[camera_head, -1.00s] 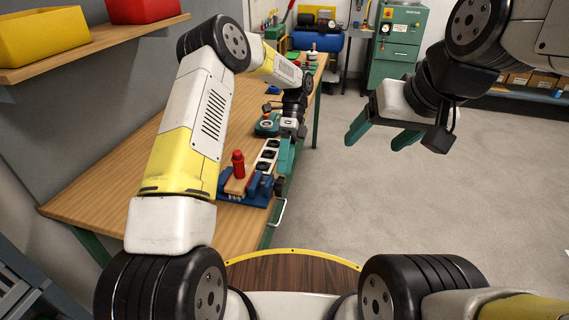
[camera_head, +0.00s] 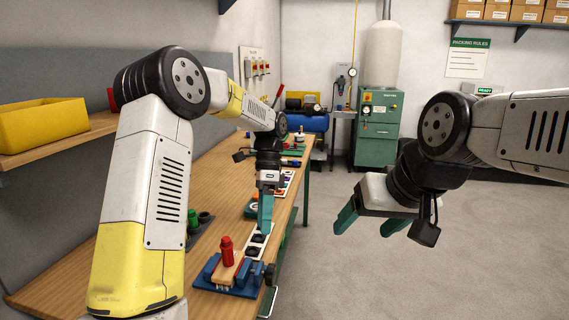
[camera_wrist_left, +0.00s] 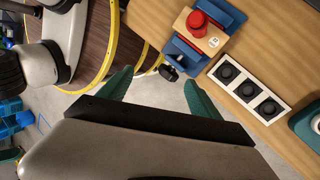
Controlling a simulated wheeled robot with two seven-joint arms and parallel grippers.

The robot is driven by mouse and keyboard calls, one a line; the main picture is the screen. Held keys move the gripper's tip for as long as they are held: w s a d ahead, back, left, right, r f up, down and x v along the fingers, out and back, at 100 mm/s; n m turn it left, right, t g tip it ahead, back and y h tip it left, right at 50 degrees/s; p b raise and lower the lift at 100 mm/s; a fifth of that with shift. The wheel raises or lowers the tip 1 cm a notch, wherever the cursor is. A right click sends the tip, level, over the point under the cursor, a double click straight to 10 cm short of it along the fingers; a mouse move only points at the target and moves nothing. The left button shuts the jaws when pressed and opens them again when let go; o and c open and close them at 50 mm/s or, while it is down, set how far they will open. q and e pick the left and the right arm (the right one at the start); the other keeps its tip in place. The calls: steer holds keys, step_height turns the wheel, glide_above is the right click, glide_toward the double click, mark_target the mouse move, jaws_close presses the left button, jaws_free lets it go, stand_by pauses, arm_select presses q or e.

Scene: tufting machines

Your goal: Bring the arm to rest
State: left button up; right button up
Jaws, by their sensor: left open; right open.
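My left gripper (camera_head: 265,212) hangs over the front edge of the workbench, fingers pointing down, open and empty. In the left wrist view, its two green fingers (camera_wrist_left: 157,90) stand apart with only floor between them. My right gripper (camera_head: 368,226) is open and empty over the clear floor, with its fingers pointing down and left.
A wooden workbench (camera_head: 208,246) runs along the left wall. On it sit a blue fixture (camera_head: 240,280) with a red knob (camera_head: 226,250) and a white strip with black round sockets (camera_wrist_left: 250,90). A shelf holds a yellow bin (camera_head: 42,125). A green cabinet (camera_head: 378,125) stands behind.

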arm_select(q)
steer(key=s+a+r+n+t+h, duration=0.1)
steer(key=s+a+r+n+t, duration=0.3)
steer(key=s, duration=0.5)
steer(key=s+a+r+n+t+h, duration=0.2)
steer(key=s+a+r+n+t, duration=0.2)
steer(key=s+r+n+t, duration=0.3)
steer(key=s+n, duration=0.3)
steer(key=n, duration=0.1)
steer(key=shift+s+a+r, duration=0.2)
steer(key=shift+a+r, duration=0.15)
